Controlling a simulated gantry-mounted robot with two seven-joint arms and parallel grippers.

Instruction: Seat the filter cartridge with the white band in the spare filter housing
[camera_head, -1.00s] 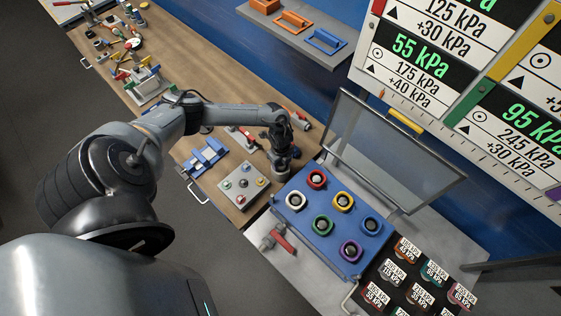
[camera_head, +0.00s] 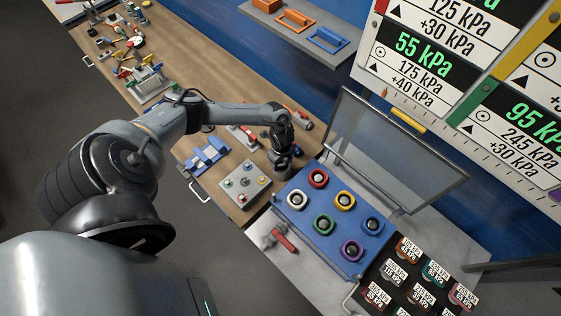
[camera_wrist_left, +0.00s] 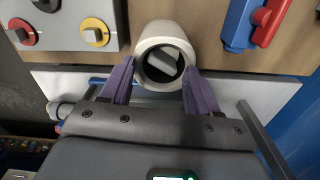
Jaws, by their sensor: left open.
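My left gripper (camera_head: 283,173) points down at the bench between the grey knob panel and the blue ring panel. In the left wrist view its two purple fingers (camera_wrist_left: 158,76) are apart, one on each side of a pale cylinder (camera_wrist_left: 166,33) with a thick white rim. The cylinder's dark opening faces the camera and shows a grey piece inside. I cannot tell whether this is the white-banded cartridge or the spare housing, nor whether the fingers touch it. In the head view the gripper hides that spot. My right gripper is not in view.
The grey knob panel (camera_head: 231,193) is close on the left. The blue ring panel (camera_head: 307,232), with several coloured rings, is on the right under a raised clear lid (camera_head: 405,150). A red-handled valve (camera_head: 285,241) lies before it. Labelled pieces (camera_head: 393,271) stand at lower right.

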